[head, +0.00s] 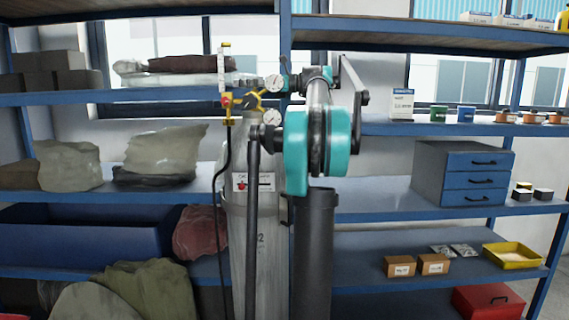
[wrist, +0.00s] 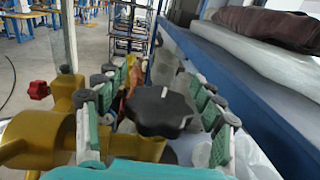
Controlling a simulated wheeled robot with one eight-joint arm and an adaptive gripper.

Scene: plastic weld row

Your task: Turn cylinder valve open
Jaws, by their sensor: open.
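A tall grey gas cylinder (head: 258,225) stands upright in front of the shelves in the head view. Brass valve fittings (head: 250,100) with gauges sit at its top. In the wrist view a black lobed knob (wrist: 160,108) with a white mark lies between the two finger rows of my gripper (wrist: 157,75). The fingers are open, one row on each side of the knob; I cannot tell whether either touches it. The brass body (wrist: 38,140) with a small red knob (wrist: 39,90) is at the left. In the head view my arm partly hides the valve area.
A blue shelf (head: 100,98) runs close behind the cylinder top, with a rolled dark cloth (head: 190,64) on it. A black hose (head: 220,210) hangs down the cylinder's left side. Blue drawers (head: 475,175) and small boxes stand on the right shelves.

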